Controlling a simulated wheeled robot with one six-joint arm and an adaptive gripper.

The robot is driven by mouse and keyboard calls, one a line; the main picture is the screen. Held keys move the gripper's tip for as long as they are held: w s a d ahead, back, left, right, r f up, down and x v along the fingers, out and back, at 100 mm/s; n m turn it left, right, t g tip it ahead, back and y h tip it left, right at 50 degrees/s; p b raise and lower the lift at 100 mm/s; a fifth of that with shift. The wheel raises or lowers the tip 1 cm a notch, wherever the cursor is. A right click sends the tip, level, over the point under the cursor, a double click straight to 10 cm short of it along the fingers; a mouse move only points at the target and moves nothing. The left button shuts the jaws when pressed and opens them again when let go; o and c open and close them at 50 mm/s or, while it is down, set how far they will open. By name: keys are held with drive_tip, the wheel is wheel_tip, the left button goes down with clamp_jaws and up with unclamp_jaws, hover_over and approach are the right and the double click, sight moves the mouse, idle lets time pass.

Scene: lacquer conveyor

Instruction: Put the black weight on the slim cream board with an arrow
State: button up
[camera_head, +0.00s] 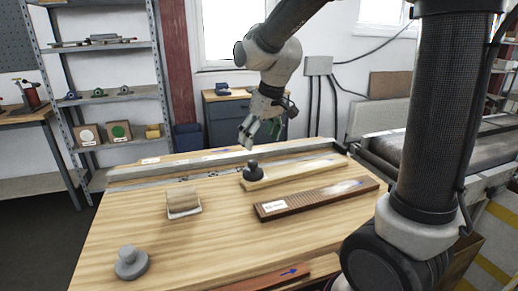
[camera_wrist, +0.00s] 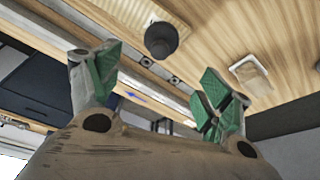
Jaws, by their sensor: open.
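The black weight (camera_head: 253,172) is a dark round knob-topped piece, upright at the left end of a wide pale board (camera_head: 310,170). In the wrist view the weight (camera_wrist: 161,40) shows beyond my fingers. A slim cream strip with a small blue arrow (camera_head: 222,150) lies along the table's back edge, behind a metal rail; its arrow also shows in the wrist view (camera_wrist: 135,97). The rail partly hides the strip in the head view. My gripper (camera_head: 260,133), with green finger pads, is open and empty above the table's back part, apart from the weight; its fingers (camera_wrist: 160,78) are spread.
The metal rail (camera_head: 200,167) runs across the table's back. A brown board (camera_head: 325,198) with a label, a reddish board (camera_head: 265,282) with a blue arrow, a pale block (camera_head: 183,200) on a white base and a grey weight (camera_head: 130,262) are on the table. The left middle is mostly clear.

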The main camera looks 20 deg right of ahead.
drive_tip(key=s+d+r+m, duration=0.1)
drive_tip(key=s+d, duration=0.3)
drive_tip(key=s, duration=0.3)
drive_tip(key=s+d+r+m, duration=0.2)
drive_tip(key=s+d, duration=0.3)
drive_tip(key=s, duration=0.3)
drive_tip(key=s+d+r+m+t+h, duration=0.1)
drive_tip(key=s+d, duration=0.3)
drive_tip(key=s, duration=0.4)
drive_tip(key=shift+s+d+r+m, duration=0.25)
drive_tip(key=shift+d+r+m, duration=0.05)
drive_tip(key=shift+r, duration=0.1)
